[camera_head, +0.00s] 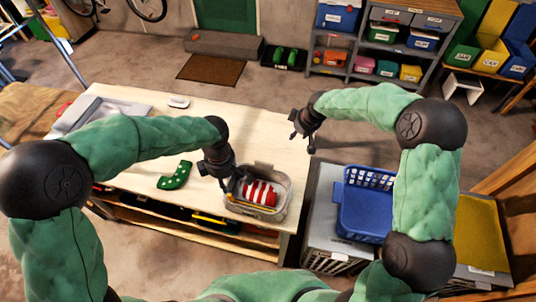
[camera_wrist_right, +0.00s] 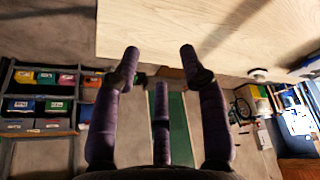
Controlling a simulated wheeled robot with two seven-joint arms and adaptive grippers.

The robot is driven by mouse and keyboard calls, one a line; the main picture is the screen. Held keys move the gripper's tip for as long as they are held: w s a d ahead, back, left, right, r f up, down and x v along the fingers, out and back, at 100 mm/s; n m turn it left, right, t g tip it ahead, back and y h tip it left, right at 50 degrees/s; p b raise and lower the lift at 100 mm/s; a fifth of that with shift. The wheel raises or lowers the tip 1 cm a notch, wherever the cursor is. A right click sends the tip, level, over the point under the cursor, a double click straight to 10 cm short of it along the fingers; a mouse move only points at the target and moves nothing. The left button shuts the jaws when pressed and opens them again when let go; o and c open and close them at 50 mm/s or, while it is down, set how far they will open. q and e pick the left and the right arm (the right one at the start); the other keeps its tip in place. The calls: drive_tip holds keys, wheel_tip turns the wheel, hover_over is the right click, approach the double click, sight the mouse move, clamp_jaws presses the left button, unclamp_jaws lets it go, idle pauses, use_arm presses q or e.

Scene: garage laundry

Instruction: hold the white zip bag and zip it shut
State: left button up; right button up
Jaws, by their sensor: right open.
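A pale grey, open-topped container (camera_head: 282,196) stands at the table's front right. A red-and-white striped item (camera_head: 262,193) and something yellow lie in it. I cannot tell whether this container is the white zip bag; no zip can be made out. My left gripper (camera_head: 236,184) points down at the container's left rim; its fingers are too dark and small to read, and contact is unclear. My right gripper (camera_head: 303,142) is over the table's right edge, away from the container. In the right wrist view its fingers (camera_wrist_right: 159,62) are spread and empty.
A green dotted item (camera_head: 175,176) lies left of the container on the wooden table (camera_head: 235,125). A small white object (camera_head: 178,101) lies at the back, and a grey basin at the left. A blue basket (camera_head: 365,208) stands right of the table. The table's middle is clear.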

sight(264, 169)
drive_tip(key=s+a+f+n+g, duration=0.1)
drive_tip(key=s+a+n, duration=0.1)
drive_tip(key=a, duration=0.1)
drive_tip(key=s+a+f+n+g, duration=0.1)
drive_tip(key=s+a+n, duration=0.1)
drive_tip(key=a, duration=0.2)
drive_tip(key=s+a+f+n+g, duration=0.1)
drive_tip(key=s+a+n, duration=0.1)
drive_tip(key=a, duration=0.2)
drive_tip(key=shift+s+a+f+n, duration=0.25)
drive_tip(key=shift+s+n, duration=0.1)
drive_tip(key=shift+n, duration=0.05)
drive_tip(key=f, duration=0.3)
drive_tip(key=a+f, duration=0.1)
drive_tip(key=f, duration=0.6)
drive_tip(key=shift+w+a+f, duration=0.25)
drive_tip(key=shift+a+f, duration=0.05)
clamp_jaws()
